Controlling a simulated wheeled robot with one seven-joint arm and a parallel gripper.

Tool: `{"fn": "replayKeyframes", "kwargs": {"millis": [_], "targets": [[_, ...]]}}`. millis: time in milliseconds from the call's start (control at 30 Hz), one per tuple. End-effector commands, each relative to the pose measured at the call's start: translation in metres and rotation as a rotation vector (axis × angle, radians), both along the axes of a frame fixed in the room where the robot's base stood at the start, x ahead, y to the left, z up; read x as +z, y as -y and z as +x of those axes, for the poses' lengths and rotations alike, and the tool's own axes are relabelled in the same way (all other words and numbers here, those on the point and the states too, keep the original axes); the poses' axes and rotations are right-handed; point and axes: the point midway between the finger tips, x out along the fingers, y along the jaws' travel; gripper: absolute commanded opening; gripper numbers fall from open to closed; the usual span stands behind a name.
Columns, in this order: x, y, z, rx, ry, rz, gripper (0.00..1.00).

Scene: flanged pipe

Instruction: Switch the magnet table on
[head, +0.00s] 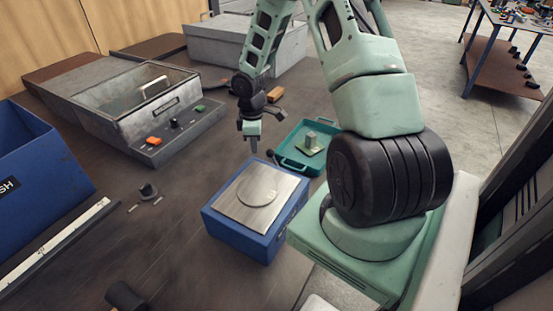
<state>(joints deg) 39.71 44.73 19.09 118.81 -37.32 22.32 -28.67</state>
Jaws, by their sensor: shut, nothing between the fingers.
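The magnet table (234,222) looks to be the blue block with a bare steel plate (272,182) on top, near the middle of the bench. A round disc shape (257,192) shows on the plate. A small dark part (271,155) stands at the block's back edge; I cannot tell whether it is the switch or how it is set. My gripper (254,150) points down just behind the block's back edge, left of that dark part. Its fingers are shut and empty. Whether the fingertips touch anything is too small to tell.
A green tray (290,163) with a small grey part (311,140) sits right behind the block. A grey machine with a clear lid (135,95) and buttons stands back left.

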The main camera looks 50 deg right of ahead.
Motion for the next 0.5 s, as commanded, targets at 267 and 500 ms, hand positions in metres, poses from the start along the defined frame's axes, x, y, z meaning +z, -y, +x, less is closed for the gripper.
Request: {"fn": "replayKeyframes", "kwargs": {"millis": [267,500], "targets": [[0.0,0.0003,-0.0012,0.0,0.0,0.0,0.0],[0.0001,0.0018,-0.0099,0.0,0.001,-0.001,0.0]]}}
